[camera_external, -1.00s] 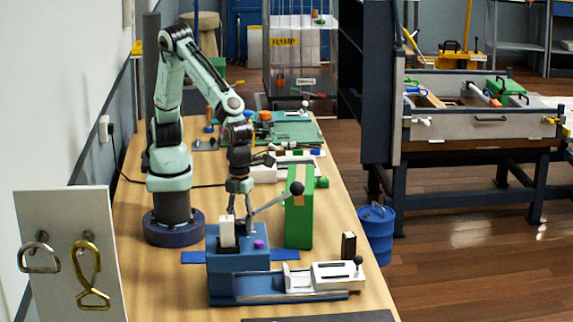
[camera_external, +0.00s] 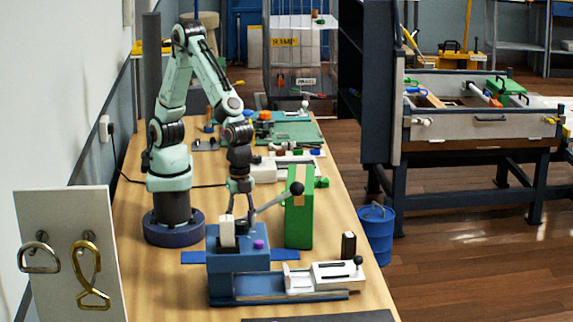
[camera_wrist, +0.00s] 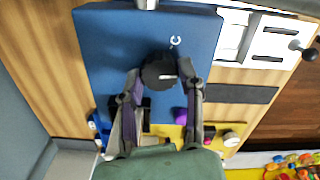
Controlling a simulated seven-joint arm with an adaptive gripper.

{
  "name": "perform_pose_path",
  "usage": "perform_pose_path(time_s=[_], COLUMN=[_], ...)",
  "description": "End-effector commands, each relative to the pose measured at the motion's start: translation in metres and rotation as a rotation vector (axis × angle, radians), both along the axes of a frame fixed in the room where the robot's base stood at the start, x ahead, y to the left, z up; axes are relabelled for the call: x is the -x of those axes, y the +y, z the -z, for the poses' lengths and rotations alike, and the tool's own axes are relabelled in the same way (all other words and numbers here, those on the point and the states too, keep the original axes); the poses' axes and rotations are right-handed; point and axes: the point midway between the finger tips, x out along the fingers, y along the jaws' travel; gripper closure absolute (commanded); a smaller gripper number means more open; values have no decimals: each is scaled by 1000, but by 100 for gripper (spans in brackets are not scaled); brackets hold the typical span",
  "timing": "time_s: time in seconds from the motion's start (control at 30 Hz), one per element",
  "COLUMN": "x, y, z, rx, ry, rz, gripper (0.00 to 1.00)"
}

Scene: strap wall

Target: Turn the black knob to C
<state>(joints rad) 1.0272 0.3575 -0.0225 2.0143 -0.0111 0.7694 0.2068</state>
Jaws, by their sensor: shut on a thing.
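The black knob (camera_wrist: 157,69) sits on top of the blue box (camera_wrist: 105,50) in the wrist view. A white pointer line on the knob points right. A white letter C (camera_wrist: 175,41) is printed on the box above and right of the knob. My gripper (camera_wrist: 160,75) is shut on the knob, with one finger on each side of it. In the external view my gripper (camera_external: 241,212) reaches down to the top of the blue box (camera_external: 236,277), and the knob cannot be made out there.
A purple button (camera_external: 259,244) and a white block (camera_external: 227,231) are on the box close to my gripper. A lever with a black ball (camera_external: 297,188) slants up beside it. A green box (camera_external: 299,222) stands behind right. A white sliding unit (camera_external: 338,275) lies at right.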

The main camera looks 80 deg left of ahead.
Motion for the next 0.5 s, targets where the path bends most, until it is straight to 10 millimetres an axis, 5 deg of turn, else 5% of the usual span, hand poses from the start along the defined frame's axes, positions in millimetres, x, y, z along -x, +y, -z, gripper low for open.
perform_pose_path(time_s=[0.5], x=[-1], y=[0], z=[1], rx=[0], ry=[1], rz=[-488], gripper=[100])
